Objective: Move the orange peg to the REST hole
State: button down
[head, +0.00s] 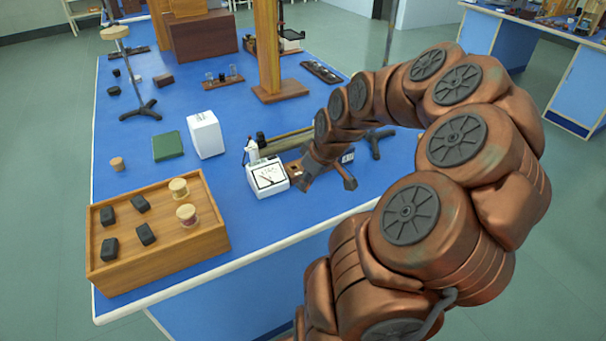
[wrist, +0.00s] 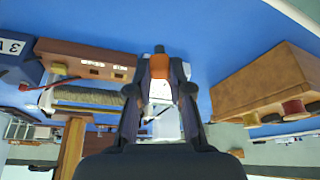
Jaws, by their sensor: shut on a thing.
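The orange peg (wrist: 160,68) stands between the fingertips of my gripper (wrist: 160,75) in the wrist view, with a dark end beyond it. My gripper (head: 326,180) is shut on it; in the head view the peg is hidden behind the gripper. A brown wooden block with small white labels (wrist: 75,55) lies beside the peg in the wrist view, to the left. Part of this block (head: 293,169) shows beside my gripper in the head view. The labels are too small to read, so I cannot tell which hole is REST. The peg appears apart from the block.
A white meter (head: 268,181) stands just left of my gripper. A wooden box (head: 165,262) with black knobs and spools is at the front left. A white box (head: 205,135) and a green block (head: 168,146) stand behind. Blue bench top is clear between them.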

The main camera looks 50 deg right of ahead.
jog(key=shift+s+a+r, duration=0.15)
jog(key=shift+s+r, duration=0.05)
jog(key=shift+r, duration=0.3)
jog(key=shift+s+a+r, duration=0.2)
jog(key=shift+s+r, duration=0.05)
jog(key=shift+r, duration=0.25)
jog(key=shift+s+a+r, duration=0.15)
jog(key=shift+s+r, duration=0.05)
jog(key=shift+r, duration=0.3)
